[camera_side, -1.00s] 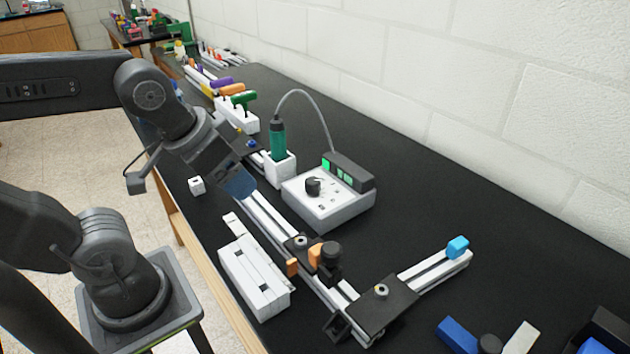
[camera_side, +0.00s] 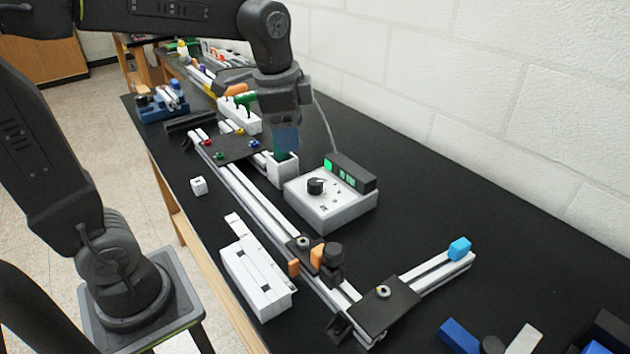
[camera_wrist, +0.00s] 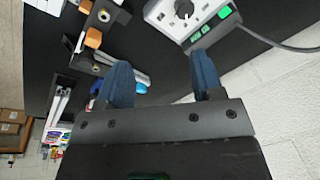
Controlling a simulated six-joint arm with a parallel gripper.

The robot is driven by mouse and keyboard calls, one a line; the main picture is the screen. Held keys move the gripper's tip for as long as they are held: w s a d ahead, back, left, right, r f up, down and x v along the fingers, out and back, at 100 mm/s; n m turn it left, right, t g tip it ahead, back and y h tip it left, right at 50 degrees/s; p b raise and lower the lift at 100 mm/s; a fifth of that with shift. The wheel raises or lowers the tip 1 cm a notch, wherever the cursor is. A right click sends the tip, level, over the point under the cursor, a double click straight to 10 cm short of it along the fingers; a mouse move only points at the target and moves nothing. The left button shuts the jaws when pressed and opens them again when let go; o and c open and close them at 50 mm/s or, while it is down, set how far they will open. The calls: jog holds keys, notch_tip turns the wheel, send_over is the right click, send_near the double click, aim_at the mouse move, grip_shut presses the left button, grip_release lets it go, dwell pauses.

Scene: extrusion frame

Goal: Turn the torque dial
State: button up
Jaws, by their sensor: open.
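The torque dial (camera_side: 315,186) is a black knob on top of a white control box (camera_side: 340,212) with a dark display unit (camera_side: 349,172) showing green at its back.
An aluminium extrusion frame (camera_side: 262,205) with black plates runs along the bench left of the box. A white block (camera_side: 255,280) lies in front of it. Free black bench lies right of the box.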

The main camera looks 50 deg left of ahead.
aim_at(315, 181)
jog(key=w+a+f+m+g, duration=0.2)
jog(key=w+a+f+m, duration=0.15)
jog(key=w, duration=0.35)
jog(key=shift+m, duration=0.45)
jog(key=f, duration=0.8)
jog(key=d+f, duration=0.1)
jog(key=f, duration=0.4)
jog(key=shift+w, duration=0.15)
jog(key=c, duration=0.9)
